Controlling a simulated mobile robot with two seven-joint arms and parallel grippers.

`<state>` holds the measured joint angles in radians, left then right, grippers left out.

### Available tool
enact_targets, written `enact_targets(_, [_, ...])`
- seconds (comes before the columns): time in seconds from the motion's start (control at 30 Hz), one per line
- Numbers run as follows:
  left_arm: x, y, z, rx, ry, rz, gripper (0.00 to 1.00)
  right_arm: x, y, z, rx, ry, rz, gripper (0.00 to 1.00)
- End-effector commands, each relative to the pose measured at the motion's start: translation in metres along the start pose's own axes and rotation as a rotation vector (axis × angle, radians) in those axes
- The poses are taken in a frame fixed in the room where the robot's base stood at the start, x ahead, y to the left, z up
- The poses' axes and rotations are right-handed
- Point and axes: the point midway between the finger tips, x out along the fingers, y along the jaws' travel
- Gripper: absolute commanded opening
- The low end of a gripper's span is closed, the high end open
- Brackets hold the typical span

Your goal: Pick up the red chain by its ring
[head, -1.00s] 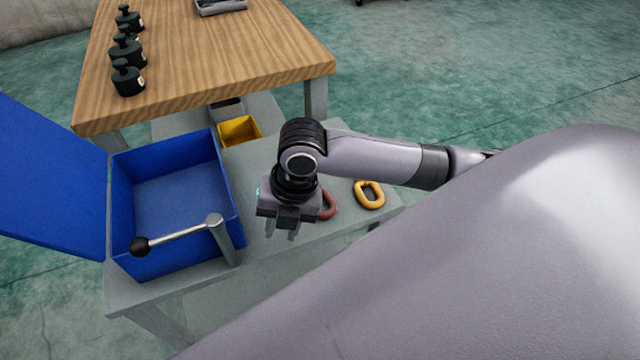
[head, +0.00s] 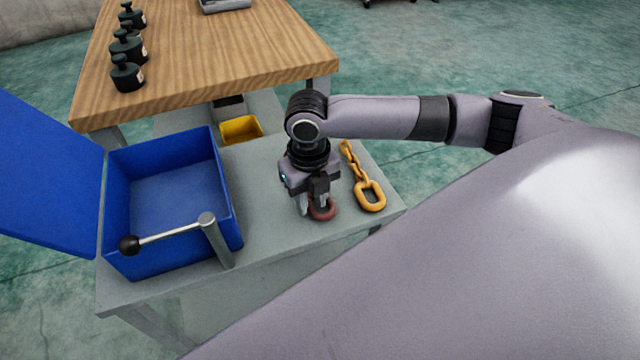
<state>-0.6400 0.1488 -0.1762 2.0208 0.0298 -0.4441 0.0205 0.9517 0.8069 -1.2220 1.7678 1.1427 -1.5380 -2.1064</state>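The red chain shows only as its dull red ring (head: 324,213) on the grey bench; the rest of it is hidden behind my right gripper. My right gripper (head: 314,203) points down at the ring, with its two fingers apart. One finger is at the ring's left side and the other overlaps the ring in this view. I cannot tell whether either finger touches it. My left gripper is not in view.
A yellow chain (head: 370,196) lies just right of the red ring. A blue box (head: 122,213) with an open lid and a lever (head: 176,232) stand to the left. A yellow bin (head: 240,129) is behind. A wooden table (head: 225,50) holds dark weights (head: 127,72).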

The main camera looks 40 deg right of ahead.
Motion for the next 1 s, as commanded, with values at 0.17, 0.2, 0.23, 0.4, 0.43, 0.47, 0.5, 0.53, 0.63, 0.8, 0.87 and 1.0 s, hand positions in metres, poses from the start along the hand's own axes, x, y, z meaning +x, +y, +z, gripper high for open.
enact_targets(0.17, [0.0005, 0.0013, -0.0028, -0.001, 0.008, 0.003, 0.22, 0.0107, 0.0002, 0.0003, -0.001, -0.002, 0.001, 0.3])
enact_targets(0.2, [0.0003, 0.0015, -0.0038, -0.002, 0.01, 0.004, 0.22, 0.0107, 0.0002, 0.0003, -0.001, -0.002, 0.001, 0.3])
enact_targets(0.23, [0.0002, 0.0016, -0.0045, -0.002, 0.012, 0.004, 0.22, 0.0106, 0.0002, 0.0003, -0.001, -0.002, 0.001, 0.3])
enact_targets(0.4, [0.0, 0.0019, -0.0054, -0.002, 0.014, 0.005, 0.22, 0.0104, 0.0002, 0.0003, -0.001, -0.002, 0.001, 0.1])
enact_targets(0.43, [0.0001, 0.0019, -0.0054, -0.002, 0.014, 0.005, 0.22, 0.0104, 0.0001, 0.0003, -0.001, -0.002, 0.001, 0.0])
enact_targets(0.47, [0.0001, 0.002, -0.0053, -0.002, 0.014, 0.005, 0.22, 0.0103, 0.0001, 0.0003, -0.001, -0.002, 0.001, 0.0])
enact_targets(0.5, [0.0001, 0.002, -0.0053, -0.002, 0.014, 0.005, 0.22, 0.0103, 0.0001, 0.0003, 0.0, -0.002, 0.001, 0.0])
enact_targets(0.53, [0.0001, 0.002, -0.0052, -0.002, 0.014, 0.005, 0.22, 0.0103, 0.0001, 0.0003, 0.0, -0.002, 0.001, 0.0])
enact_targets(0.63, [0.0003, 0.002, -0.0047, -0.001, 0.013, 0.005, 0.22, 0.0102, 0.0, 0.0003, 0.0, -0.002, 0.001, 0.0])
enact_targets(0.8, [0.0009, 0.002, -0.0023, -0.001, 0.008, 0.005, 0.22, 0.0101, 0.0, 0.0004, 0.0, -0.002, 0.001, 0.0])
enact_targets(0.87, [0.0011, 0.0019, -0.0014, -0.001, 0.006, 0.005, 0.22, 0.01, 0.0, 0.0004, 0.0, -0.003, 0.001, 0.0])
enact_targets(1.0, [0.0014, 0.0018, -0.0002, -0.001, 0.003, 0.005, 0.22, 0.01, 0.0, 0.0005, 0.0, -0.003, 0.001, 0.0])
